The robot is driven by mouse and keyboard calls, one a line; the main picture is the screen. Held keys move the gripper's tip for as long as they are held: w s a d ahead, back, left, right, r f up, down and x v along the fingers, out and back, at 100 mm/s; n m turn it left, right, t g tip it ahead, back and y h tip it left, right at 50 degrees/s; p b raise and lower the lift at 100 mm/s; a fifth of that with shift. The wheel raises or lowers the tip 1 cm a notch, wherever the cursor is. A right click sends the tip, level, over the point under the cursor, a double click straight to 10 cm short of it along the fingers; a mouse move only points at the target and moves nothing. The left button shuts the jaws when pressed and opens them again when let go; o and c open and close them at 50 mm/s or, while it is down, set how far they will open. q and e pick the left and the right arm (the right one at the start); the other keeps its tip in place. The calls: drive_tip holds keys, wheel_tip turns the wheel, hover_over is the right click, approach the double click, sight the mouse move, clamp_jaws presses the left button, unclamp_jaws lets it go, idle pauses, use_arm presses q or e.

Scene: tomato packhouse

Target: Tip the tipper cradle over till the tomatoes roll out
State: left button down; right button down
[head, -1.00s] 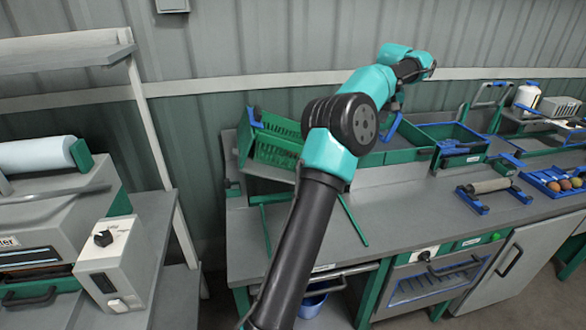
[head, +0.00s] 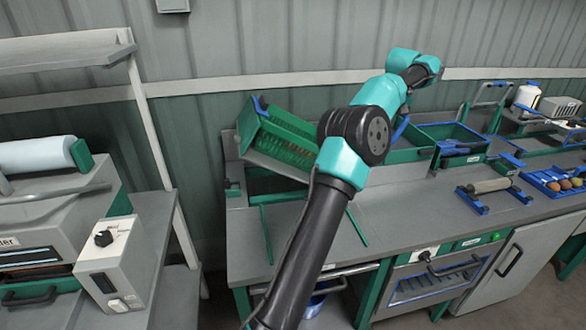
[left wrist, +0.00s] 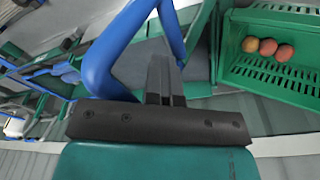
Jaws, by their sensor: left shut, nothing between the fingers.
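The tipper cradle holds a green slatted crate (head: 247,125), tilted down to the right in the head view, its right end hidden behind my left arm. In the left wrist view the crate (left wrist: 265,74) is at the upper right, with three orange-red tomatoes (left wrist: 268,47) inside. A blue bar (left wrist: 98,62), apparently the cradle's handle, runs beside my left gripper (left wrist: 165,62). The dark fingers are shut with nothing between them; I cannot tell whether they touch the bar. In the head view the arm hides most of the fingers. My right gripper is not in view.
A green-walled bin with a blue rim (head: 450,130) stands on the bench right of my arm. A roller stand (head: 488,186) and a blue tray of round produce (head: 545,178) lie farther right. A grey machine (head: 100,262) is at left. The front bench top (head: 400,225) is clear.

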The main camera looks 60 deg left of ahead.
use_arm(q)
drive_tip(key=shift+w+d+f, duration=0.25)
drive_tip(key=shift+w+f, duration=0.15)
drive_tip(key=shift+w, duration=0.25)
drive_tip(key=shift+w+d+f, duration=0.2)
drive_tip(key=shift+w+f, duration=0.15)
drive_tip(key=shift+w, duration=0.3)
drive_tip(key=shift+w+d+f, duration=0.25)
drive_tip(key=shift+w+f, duration=0.15)
drive_tip(key=shift+w, duration=0.25)
drive_tip(key=shift+f, duration=0.1)
